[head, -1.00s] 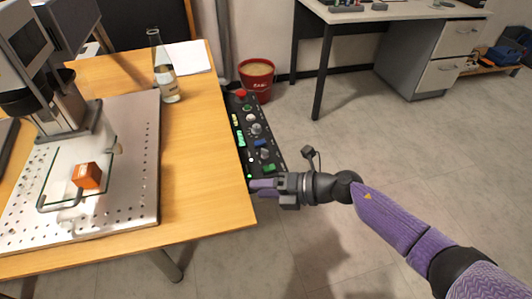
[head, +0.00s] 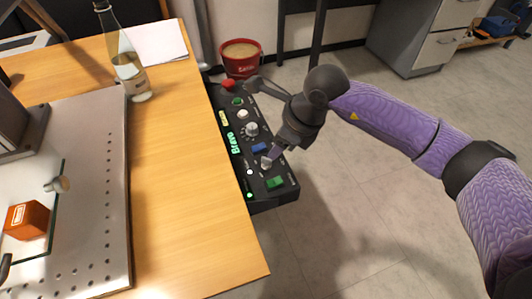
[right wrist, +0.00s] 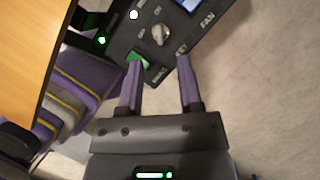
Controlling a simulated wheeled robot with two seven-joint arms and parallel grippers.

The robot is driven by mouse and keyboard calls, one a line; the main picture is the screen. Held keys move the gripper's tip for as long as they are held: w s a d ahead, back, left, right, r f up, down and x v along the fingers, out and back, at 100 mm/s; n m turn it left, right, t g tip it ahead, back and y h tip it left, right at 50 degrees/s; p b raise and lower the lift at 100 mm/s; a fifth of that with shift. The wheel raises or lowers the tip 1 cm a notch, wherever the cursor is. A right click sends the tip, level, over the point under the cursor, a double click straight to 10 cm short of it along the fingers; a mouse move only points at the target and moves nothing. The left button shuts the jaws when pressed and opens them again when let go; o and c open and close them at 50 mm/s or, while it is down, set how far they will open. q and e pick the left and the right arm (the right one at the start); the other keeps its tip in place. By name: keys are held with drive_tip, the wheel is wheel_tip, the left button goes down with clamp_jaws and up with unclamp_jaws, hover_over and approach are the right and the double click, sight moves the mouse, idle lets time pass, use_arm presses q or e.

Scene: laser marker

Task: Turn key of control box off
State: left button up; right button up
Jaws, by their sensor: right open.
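The black control box (head: 232,165) hangs along the right side of the wooden table. A silver turning piece (head: 266,162), which looks like the key switch, sits between a blue switch (head: 259,147) and a green switch (head: 275,182). In the right wrist view, the silver piece (right wrist: 160,35) stands up from the panel just beyond my fingertips. My right gripper (right wrist: 157,62) is open and empty, its fingers pointing at the panel. My left gripper is not in view.
A red button (head: 228,84), a green button (head: 237,101) and knobs (head: 251,129) sit farther up the panel. A glass bottle (head: 123,55) stands on the table (head: 180,200). A red bucket (head: 240,58) is behind the box. Open floor lies to the right.

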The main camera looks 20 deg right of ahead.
sight(268, 159)
drive_tip(key=b+x, duration=0.2)
drive_tip(key=x, duration=0.4)
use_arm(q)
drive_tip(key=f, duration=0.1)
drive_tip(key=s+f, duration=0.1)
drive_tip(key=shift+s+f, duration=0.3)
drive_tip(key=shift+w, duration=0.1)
use_arm(e)
drive_tip(key=shift+c, duration=0.2)
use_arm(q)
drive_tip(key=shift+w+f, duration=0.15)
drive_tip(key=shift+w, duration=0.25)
use_arm(e)
clamp_jaws()
